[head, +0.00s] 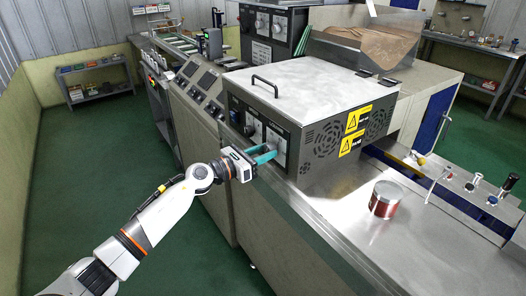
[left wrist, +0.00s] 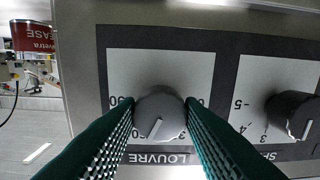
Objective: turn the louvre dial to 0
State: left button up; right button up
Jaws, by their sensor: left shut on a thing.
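The louvre dial (left wrist: 158,112) is a round dark grey knob on a white plate in the left wrist view, with the word LOUVRE upside down below it. A white pointer line on its face slants slightly near the picture's bottom side. My left gripper (head: 262,157) reaches the front panel of the silver-topped box in the head view. Its green ribbed fingers (left wrist: 159,110) lie on both sides of the knob and are shut on it. The fingers hide much of the scale; only parts of the numbers show. My right gripper is not in view.
A second dark knob (left wrist: 292,115) with numbers sits to the right on the same panel. The silver-topped box (head: 308,80) stands on a metal machine bench. A red tin (head: 386,199) stands on the bench right of the box. Green floor (head: 60,190) is clear at left.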

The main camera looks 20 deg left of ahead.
pick_arm(q)
jog(key=n+p, duration=0.2)
jog(key=n, duration=0.1)
jog(key=shift+r, duration=0.2)
jog(key=n+p, duration=0.2)
jog(key=n, duration=0.2)
jog(key=n+p, duration=0.2)
jog(key=n, duration=0.1)
jog(key=shift+n, duration=0.3)
jog(key=n+p, duration=0.1)
jog(key=n, duration=0.2)
jog(key=shift+n+p, duration=0.3)
jog(key=shift+p, duration=0.1)
jog(key=n+p, duration=0.2)
jog(key=n, duration=0.2)
jog(key=shift+f+n+p, duration=0.1)
jog(key=shift+n+p, duration=0.7)
jog(key=shift+n, duration=1.4)
jog(key=o, duration=1)
